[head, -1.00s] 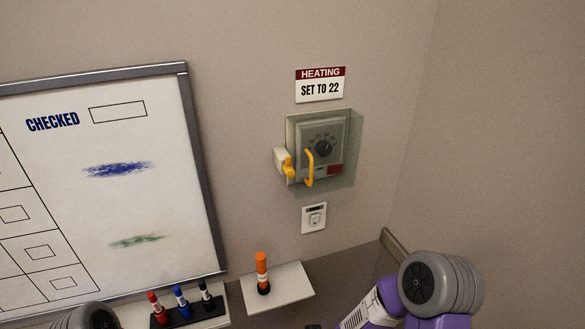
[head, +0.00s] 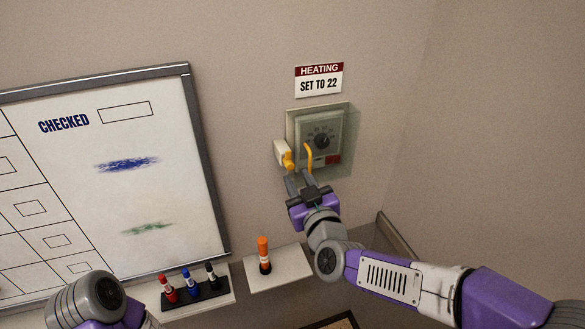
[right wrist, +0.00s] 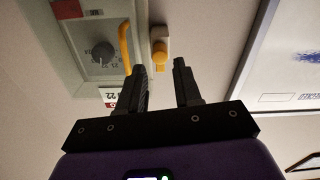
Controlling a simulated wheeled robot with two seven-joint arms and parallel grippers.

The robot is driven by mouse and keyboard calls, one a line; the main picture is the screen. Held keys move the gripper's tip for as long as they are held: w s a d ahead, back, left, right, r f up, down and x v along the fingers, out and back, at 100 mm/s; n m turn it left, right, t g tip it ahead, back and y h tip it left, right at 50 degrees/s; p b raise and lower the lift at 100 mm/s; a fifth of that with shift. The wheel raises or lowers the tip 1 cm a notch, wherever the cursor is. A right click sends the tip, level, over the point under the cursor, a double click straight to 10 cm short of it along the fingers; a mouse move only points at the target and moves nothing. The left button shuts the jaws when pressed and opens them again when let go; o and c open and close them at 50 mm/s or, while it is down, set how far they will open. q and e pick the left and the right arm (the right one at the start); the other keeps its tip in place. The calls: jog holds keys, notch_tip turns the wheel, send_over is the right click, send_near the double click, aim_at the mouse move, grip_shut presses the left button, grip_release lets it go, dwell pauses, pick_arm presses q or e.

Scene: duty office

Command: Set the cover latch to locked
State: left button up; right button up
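The cover latch (head: 288,160) is a yellow tab on a pale block at the left edge of the clear cover (head: 347,125) on the wall. In the right wrist view the yellow latch (right wrist: 160,55) sits just beyond the fingertips, in line with the gap between them. The cover is over the heating dial (head: 322,140) and has a yellow handle (head: 308,158). My right gripper (head: 299,178) is just below the latch, open and empty in the right wrist view (right wrist: 160,72). Contact with the latch cannot be told. My left gripper is out of view.
A sign (head: 319,80) reads "SET TO 22". A whiteboard (head: 150,205) is at left. Wall right of the cover is clear.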

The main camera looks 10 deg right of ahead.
aim_at(291, 168)
jog(key=shift+w+a+p, duration=0.15)
jog(key=shift+w+p, duration=0.05)
jog(key=shift+w, duration=0.95)
jog(key=shift+w+a+p, duration=0.15)
jog(key=shift+w, duration=1)
grip_shut()
